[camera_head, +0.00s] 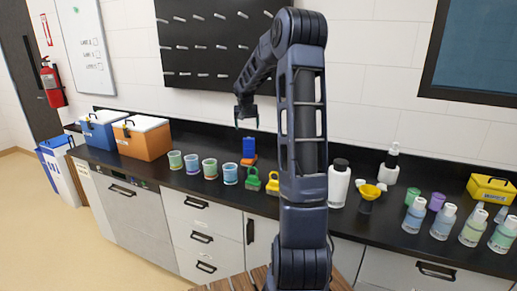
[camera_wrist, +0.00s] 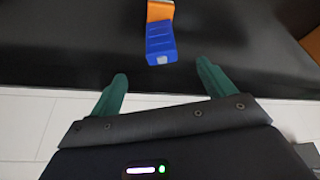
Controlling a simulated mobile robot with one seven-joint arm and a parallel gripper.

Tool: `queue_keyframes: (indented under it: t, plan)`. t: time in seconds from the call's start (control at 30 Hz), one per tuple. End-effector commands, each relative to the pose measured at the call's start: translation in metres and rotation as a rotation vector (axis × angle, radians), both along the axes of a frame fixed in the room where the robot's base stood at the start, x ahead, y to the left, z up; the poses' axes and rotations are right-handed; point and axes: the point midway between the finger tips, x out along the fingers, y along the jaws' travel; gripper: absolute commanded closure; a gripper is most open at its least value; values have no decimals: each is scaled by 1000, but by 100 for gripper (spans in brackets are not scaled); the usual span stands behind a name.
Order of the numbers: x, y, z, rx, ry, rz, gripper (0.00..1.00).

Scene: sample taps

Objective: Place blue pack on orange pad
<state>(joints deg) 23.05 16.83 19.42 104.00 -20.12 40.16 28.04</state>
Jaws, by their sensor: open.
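The blue pack (camera_head: 249,146) stands on the black counter, toward the wall side of the orange pad (camera_head: 248,161). In the wrist view the blue pack (camera_wrist: 160,42) lies just beyond the fingertips, and the orange pad (camera_wrist: 160,11) shows at the top edge, partly cut off. The two look edge to edge or overlapping; I cannot tell whether the pack rests on the pad. My gripper (camera_head: 246,118) is above the blue pack and apart from it. In the wrist view my gripper (camera_wrist: 161,71) has its green fingers spread wide with nothing between them.
Several cups (camera_head: 210,168) stand left of the pack. Green (camera_head: 253,179) and yellow (camera_head: 273,183) padlock-like items sit in front. An orange cooler (camera_head: 141,138) and a blue cooler (camera_head: 102,129) are farther left. A white bottle (camera_head: 339,184) stands right of my arm. The tiled wall is close behind.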

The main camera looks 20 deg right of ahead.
Motion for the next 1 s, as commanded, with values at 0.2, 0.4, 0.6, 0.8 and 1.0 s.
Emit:
queue_keyframes:
  t: [0.2, 0.4, 0.6, 0.8, 1.0]
  plan:
    - [-67, 29, 44, -44, 10, 51, 18]
    - [-132, 50, 73, -70, 17, 94, 18]
    - [-199, 68, 93, -79, 20, 134, 18]
    - [-266, 81, 103, -77, 18, 176, 18]
    - [-333, 93, 104, -60, 13, 222, 18]
